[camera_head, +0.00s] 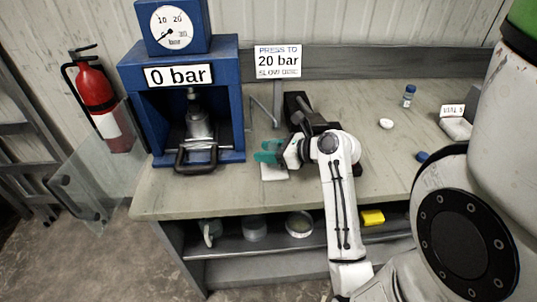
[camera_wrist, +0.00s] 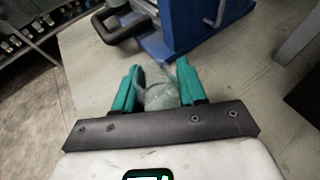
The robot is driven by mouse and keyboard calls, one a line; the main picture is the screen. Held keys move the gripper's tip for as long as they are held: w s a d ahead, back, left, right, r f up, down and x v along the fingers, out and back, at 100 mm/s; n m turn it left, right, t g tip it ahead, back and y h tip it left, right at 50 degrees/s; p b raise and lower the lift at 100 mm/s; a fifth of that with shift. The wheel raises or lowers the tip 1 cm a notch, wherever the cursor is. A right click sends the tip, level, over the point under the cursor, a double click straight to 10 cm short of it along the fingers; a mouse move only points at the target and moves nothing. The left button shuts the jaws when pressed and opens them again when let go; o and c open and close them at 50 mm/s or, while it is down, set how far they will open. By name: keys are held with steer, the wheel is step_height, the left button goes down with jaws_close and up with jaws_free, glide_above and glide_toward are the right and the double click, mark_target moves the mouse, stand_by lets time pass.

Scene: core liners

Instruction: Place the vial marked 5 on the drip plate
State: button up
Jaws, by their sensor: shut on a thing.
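My gripper (camera_head: 268,152) has teal fingers and is above the bench, right of the blue press. In the wrist view the fingers (camera_wrist: 157,88) stand apart with a clear, greyish thing (camera_wrist: 160,95) between them, and they are shut on it. I cannot read any mark on it or tell whether it is the vial.
The blue press (camera_head: 240,95) with a 0 bar sign stands left of my gripper, its black handle at the front. A dark device (camera_head: 298,106) is behind my arm. A white round piece (camera_head: 386,124) and a blue piece (camera_head: 422,156) lie right. The bench front is clear.

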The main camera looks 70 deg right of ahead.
steer(key=shift+s+f, duration=0.15)
steer(key=shift+f, duration=0.6)
steer(key=o, duration=1.1)
steer(key=shift+f, duration=0.1)
steer(key=shift+s+r, duration=0.15)
steer(key=shift+r, duration=0.05)
steer(key=v, duration=1.1)
steer(key=shift+s, duration=0.35)
steer(key=shift+a+r, duration=0.1)
